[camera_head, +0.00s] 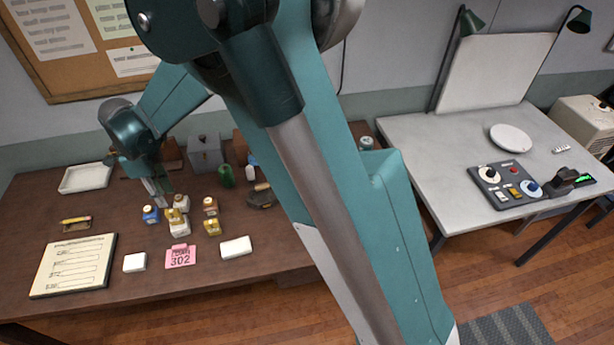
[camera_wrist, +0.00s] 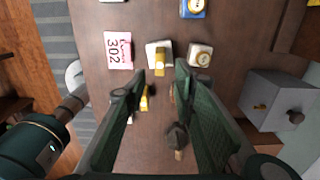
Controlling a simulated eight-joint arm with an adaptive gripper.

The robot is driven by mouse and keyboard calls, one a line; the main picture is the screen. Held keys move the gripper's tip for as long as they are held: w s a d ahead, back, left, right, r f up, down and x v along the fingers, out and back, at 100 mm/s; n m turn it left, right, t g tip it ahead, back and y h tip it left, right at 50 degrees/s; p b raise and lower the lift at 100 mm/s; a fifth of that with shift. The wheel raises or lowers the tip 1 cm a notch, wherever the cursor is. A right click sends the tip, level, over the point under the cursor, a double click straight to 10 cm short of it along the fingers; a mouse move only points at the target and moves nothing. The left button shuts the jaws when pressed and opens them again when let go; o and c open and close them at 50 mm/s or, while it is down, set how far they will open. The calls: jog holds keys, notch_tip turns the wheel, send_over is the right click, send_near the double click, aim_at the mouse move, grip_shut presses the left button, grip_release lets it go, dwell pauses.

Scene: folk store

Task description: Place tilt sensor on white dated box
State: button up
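A small white box (camera_head: 181,230) stands among several small items on the brown table. A yellow piece (camera_head: 174,215) is on top of it; I cannot confirm that this is the tilt sensor. In the wrist view the white box (camera_wrist: 151,47) and the yellow piece (camera_wrist: 160,61) show just beyond my fingertips. No date is readable on the box. My gripper (camera_wrist: 160,72) is open, its two dark green fingers wide apart with nothing held between them. In the head view my gripper (camera_head: 162,192) is above and slightly behind the yellow piece.
Close by are a blue box (camera_head: 151,215), a box with a round dial (camera_wrist: 200,55), a yellow box (camera_head: 212,228) and a brown-orange one (camera_head: 210,206). A pink 302 card (camera_head: 180,257) lies in front. A grey box (camera_head: 206,153) stands behind.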

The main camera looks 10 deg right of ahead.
jog(key=s+d+r+n+t, duration=0.1)
jog(key=s+d+r+n, duration=0.15)
jog(key=d+r, duration=0.55)
jog(key=s+d+r+n+t+y, duration=0.1)
jog(key=d+r+n, duration=0.25)
jog(key=d, duration=0.85)
jog(key=s+d+r+n+t, duration=0.1)
jog(key=s+d+r+n, duration=0.1)
jog(key=d+r, duration=0.6)
jog(key=s+d+n+t, duration=0.2)
jog(key=s+d+n, duration=0.3)
jog(key=s+d, duration=0.4)
jog(key=s+d+f+n+t+h, duration=0.1)
jog(key=s+d+n+t, duration=0.1)
jog(key=s+d+n, duration=0.3)
jog(key=s+d, duration=0.4)
jog(key=d, duration=0.6)
jog(key=shift+s+f, duration=0.3)
jog(key=shift+s, duration=0.05)
